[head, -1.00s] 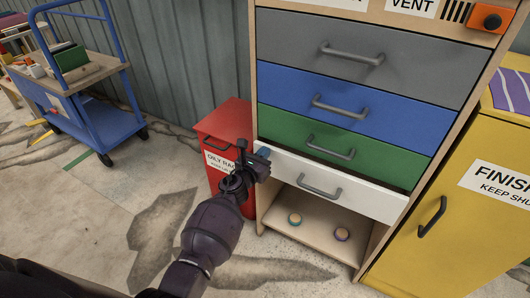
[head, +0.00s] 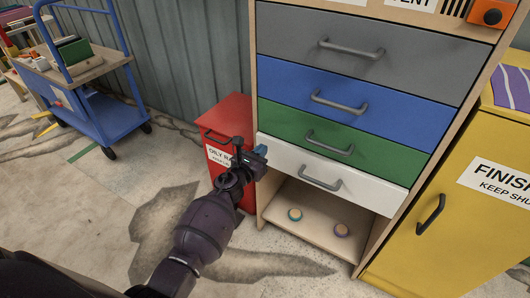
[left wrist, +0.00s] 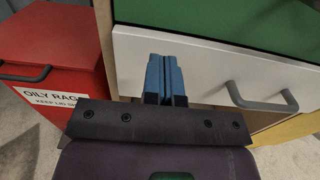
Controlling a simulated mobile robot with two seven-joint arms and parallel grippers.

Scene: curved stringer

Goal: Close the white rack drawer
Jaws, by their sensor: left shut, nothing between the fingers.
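The white rack drawer (head: 335,172) is the lowest drawer of the wooden rack, just under the green drawer. Its front now looks about flush with the drawers above, and I see no clear gap over it. Its grey bar handle (head: 322,178) is free; it also shows in the left wrist view (left wrist: 262,102). My left gripper (head: 260,152) is at the left end of the white front. Its blue fingers (left wrist: 165,75) are shut and empty, their tips over the white face; I cannot tell whether they touch it. My right gripper is out of view.
The red oily-rags bin (head: 228,130) stands close left of the rack, beside my left gripper. A yellow cabinet (head: 460,210) stands right. An open shelf (head: 315,220) under the drawer holds two small round items. A blue cart (head: 85,110) is at the far left.

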